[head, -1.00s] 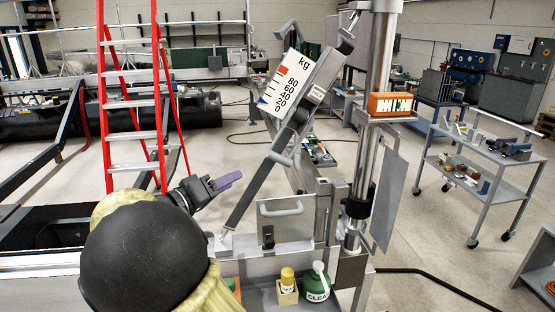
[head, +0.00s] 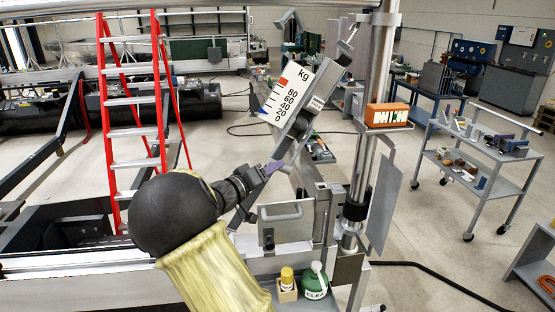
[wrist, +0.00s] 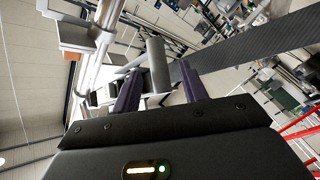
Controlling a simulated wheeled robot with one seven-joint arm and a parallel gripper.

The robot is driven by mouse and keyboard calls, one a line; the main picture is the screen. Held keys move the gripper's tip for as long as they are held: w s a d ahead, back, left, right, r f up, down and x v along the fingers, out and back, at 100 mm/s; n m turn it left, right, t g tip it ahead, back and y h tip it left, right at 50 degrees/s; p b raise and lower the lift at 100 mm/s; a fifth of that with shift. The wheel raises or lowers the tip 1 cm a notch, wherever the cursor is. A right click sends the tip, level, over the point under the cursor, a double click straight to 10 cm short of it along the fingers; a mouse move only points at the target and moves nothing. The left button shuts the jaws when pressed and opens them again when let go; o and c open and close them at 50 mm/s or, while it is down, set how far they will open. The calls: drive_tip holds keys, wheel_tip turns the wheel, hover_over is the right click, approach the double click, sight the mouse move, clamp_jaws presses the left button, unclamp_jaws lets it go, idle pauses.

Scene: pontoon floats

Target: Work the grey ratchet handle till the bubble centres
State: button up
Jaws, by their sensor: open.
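The grey ratchet handle shows in the wrist view as a short grey cylinder (wrist: 158,66) lying between and beyond my two purple fingertips. My gripper (wrist: 160,88) is open around the line of the handle; I cannot tell whether either finger touches it. In the head view my gripper (head: 273,167) is beside the slanted grey ratchet arm, just below the white kg scale plate (head: 288,95), and partly hides the handle. The orange spirit level (head: 387,114) sits on a small bracket at the upright post. Its pale window has dark marks; the bubble's exact position is too small to tell.
The steel post (head: 375,120) stands right of the ratchet arm. A grey box with a handle (head: 286,220) is below my gripper. A yellow-capped bottle (head: 287,279) and green container (head: 315,281) stand in front. A red ladder (head: 130,130) is behind left; a trolley (head: 480,165) is right.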

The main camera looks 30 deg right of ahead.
drive_tip(key=shift+p+x, duration=0.45)
drive_tip(key=shift+x, duration=0.8)
drive_tip(key=shift+w+d, duration=0.15)
drive_tip(key=shift+d, duration=0.2)
clamp_jaws()
drive_tip(key=shift+a, duration=0.1)
